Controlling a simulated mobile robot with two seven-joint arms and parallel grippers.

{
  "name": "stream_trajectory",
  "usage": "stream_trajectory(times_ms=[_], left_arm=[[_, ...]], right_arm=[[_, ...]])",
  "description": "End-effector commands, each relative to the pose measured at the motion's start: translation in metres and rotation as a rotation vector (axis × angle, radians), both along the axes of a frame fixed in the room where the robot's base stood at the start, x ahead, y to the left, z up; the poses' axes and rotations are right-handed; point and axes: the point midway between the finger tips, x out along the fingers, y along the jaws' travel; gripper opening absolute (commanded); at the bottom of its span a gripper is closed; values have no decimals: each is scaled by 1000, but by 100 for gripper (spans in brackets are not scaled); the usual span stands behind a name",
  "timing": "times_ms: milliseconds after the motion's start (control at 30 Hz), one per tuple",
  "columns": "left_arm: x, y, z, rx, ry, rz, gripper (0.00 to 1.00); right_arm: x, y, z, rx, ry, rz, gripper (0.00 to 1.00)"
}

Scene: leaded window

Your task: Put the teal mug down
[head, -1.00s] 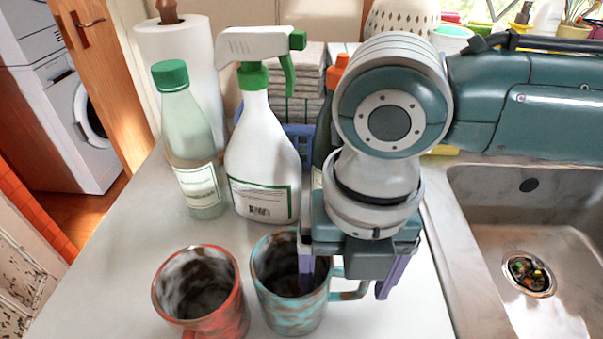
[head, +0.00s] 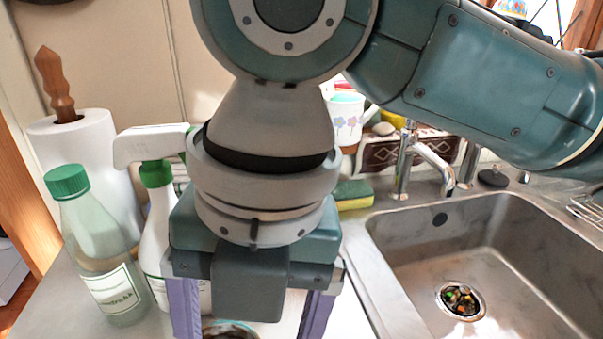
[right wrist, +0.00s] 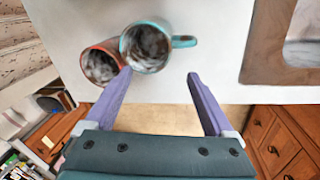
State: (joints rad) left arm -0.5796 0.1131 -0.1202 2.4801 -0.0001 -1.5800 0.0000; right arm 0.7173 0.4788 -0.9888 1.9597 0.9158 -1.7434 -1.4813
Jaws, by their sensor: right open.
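The teal mug (right wrist: 146,46) stands upright on the white counter (right wrist: 217,40), its handle pointing right in the right wrist view. In the head view only a bit of its rim (head: 230,328) shows at the bottom edge, behind my gripper. The red mug (right wrist: 100,64) stands close beside it, partly covered by it in the right wrist view. My right gripper (right wrist: 160,73) is open, with nothing between its purple fingers; it hangs above the counter over the mugs, and also shows in the head view (head: 250,318). My left gripper is not in view.
A green-capped bottle (head: 98,250), a white spray bottle (head: 158,225) and a paper towel roll (head: 85,150) stand left of my right arm. The sink (head: 500,260) with a faucet (head: 430,160) lies to the right. A sponge (head: 353,194) rests behind it.

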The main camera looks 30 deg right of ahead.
Motion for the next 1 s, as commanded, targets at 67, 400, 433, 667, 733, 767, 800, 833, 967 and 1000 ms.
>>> stream_trajectory(times_ms=[67, 400, 433, 667, 733, 767, 800, 833, 967, 1000], left_arm=[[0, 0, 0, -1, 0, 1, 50], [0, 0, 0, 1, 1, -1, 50], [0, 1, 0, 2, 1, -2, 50], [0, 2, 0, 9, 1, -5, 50], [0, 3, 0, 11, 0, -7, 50], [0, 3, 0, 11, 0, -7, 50], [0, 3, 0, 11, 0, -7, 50], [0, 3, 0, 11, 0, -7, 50], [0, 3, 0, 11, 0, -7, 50], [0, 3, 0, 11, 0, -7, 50]], right_arm=[[-17, 22, -9, 116, 26, -217, 88], [-48, -6, -34, 416, 176, -1532, 88], [-52, -16, -37, 421, 180, -1640, 88], [-94, -93, -56, 394, 121, -2284, 88], [-101, -104, -57, 385, 97, -2367, 88], [-103, -108, -57, 384, 90, -2388, 88], [-105, -110, -58, 381, 83, -2407, 88], [-105, -111, -58, 380, 81, -2414, 88], [-105, -111, -58, 381, 81, -2415, 88], [-105, -111, -58, 381, 82, -2414, 88]])
